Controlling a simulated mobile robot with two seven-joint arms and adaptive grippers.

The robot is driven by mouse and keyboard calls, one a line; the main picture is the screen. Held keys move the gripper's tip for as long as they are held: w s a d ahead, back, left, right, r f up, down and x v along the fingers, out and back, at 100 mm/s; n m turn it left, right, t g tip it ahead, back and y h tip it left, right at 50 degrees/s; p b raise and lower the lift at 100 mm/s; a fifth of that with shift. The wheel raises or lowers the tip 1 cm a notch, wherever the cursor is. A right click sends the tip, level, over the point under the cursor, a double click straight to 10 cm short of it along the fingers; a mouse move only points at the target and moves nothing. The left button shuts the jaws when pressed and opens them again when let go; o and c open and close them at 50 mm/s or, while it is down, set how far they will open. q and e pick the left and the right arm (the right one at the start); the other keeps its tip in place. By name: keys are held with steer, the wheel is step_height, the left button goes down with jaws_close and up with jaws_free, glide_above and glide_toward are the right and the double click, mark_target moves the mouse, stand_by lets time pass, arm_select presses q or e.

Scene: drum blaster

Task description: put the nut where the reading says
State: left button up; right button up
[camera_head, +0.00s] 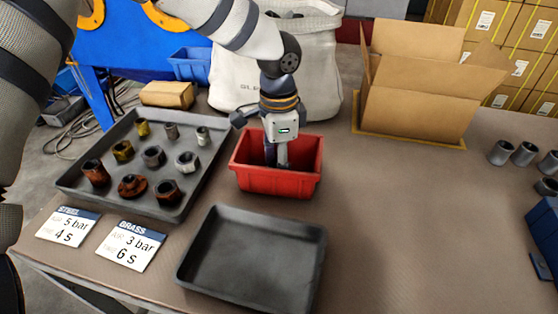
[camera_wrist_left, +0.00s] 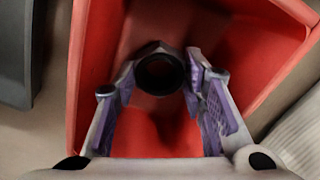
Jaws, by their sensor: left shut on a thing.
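My left gripper (camera_head: 277,160) reaches down into the red bin (camera_head: 275,183) in the head view. In the left wrist view, the gripper (camera_wrist_left: 162,76) is shut on a dark nut (camera_wrist_left: 158,73) with a round hole, the red walls of the bin around it. Whether the nut touches the bin floor I cannot tell. The steel card (camera_head: 67,227) reads 5 bar, 4 s. The brass card (camera_head: 131,246) reads 3 bar, 6 s. My right gripper is not in view.
A dark tray (camera_head: 75,183) with several rusty, yellowish and grey nuts and fittings stands left of the bin. An empty dark tray (camera_head: 252,262) lies in front. An open cardboard box (camera_head: 415,110) and a white sack (camera_head: 228,83) stand behind.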

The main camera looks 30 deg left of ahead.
arm_select(q)
steer(key=shift+w, duration=0.1)
steer(key=shift+f, duration=0.2)
steer(key=shift+f, duration=0.15)
steer(key=o, duration=1)
step_height(320, 180, up, 13)
steer(key=shift+f+p, duration=0.15)
steer(key=shift+p, duration=0.25)
